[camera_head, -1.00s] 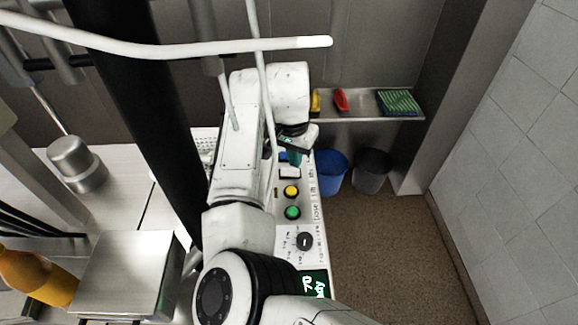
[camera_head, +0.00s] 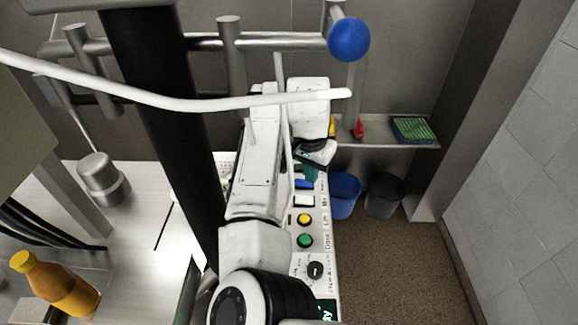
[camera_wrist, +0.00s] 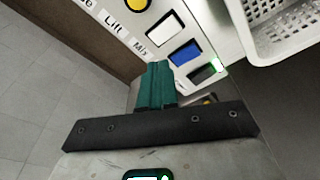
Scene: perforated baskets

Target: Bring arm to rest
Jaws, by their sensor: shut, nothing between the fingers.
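My arm is folded, running up the middle of the head view with its end bent over on the right of the white control panel (camera_head: 292,265). My gripper (camera_head: 312,170) has dark teal fingers and points down beside the panel's far end, partly hidden by the arm. In the wrist view, the gripper (camera_wrist: 155,84) has its fingers together, with nothing between them. They are in front of the panel's white and blue buttons (camera_wrist: 185,53); contact cannot be told.
A white perforated basket (camera_wrist: 285,32) is near the panel. A lever with a blue ball (camera_head: 348,39) stands at the back. Bins (camera_head: 384,196) stand right of the panel. An orange bottle (camera_head: 62,285) and metal cylinder (camera_head: 101,178) are left. The brown floor at right is clear.

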